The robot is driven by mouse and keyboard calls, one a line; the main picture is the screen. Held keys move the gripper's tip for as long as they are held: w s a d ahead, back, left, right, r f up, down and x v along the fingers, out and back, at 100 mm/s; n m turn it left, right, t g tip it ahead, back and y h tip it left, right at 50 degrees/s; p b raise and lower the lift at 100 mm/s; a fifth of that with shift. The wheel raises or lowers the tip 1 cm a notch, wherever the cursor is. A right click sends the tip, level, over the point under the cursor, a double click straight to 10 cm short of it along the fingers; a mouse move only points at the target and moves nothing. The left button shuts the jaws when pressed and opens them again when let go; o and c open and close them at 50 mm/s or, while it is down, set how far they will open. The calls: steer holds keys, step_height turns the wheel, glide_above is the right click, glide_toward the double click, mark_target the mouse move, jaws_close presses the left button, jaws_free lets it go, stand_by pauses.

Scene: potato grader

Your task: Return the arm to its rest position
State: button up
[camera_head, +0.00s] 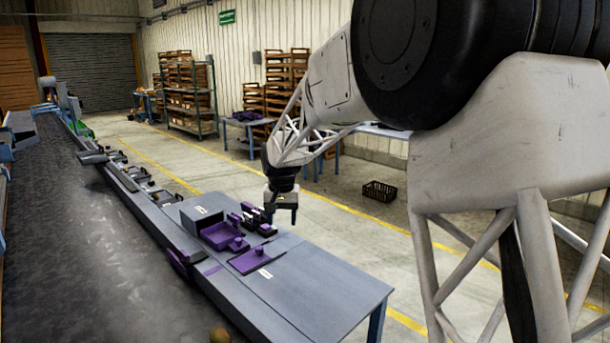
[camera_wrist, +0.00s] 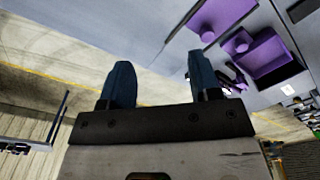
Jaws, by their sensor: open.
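My gripper (camera_head: 283,212) hangs at the end of my arm, above the far right edge of the grey-blue table (camera_head: 325,290) in the head view. In the wrist view my gripper (camera_wrist: 158,82) shows two blue fingers set wide apart, with nothing between them. The purple items on the table lie to the left of my gripper in the head view and are apart from it. In the wrist view they are at the upper right, beyond the right finger.
A purple tray (camera_head: 222,236), a flat purple plate (camera_head: 250,262) and a grey box (camera_head: 199,217) sit on the table. A dark conveyor belt (camera_head: 90,250) runs along the left. A black crate (camera_head: 379,191) stands on the floor. The table's front right is clear.

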steer(key=s+d+r+t, duration=0.1)
steer(key=s+d+r, duration=0.3)
steer(key=s+d, duration=0.55)
steer(key=s+d+r, duration=0.4)
steer(key=s+d, duration=0.3)
steer(key=s, duration=0.6)
steer(key=s+d+f, duration=0.1)
steer(key=s+d, duration=0.2)
steer(key=s, duration=0.5)
steer(key=s+d+f, duration=0.2)
steer(key=s, duration=0.6)
steer(key=s+d+f+t, duration=0.1)
steer(key=s+d+f, duration=0.1)
steer(key=s, duration=0.7)
steer(key=shift+d+f, duration=0.2)
steer(key=shift+d, duration=0.65)
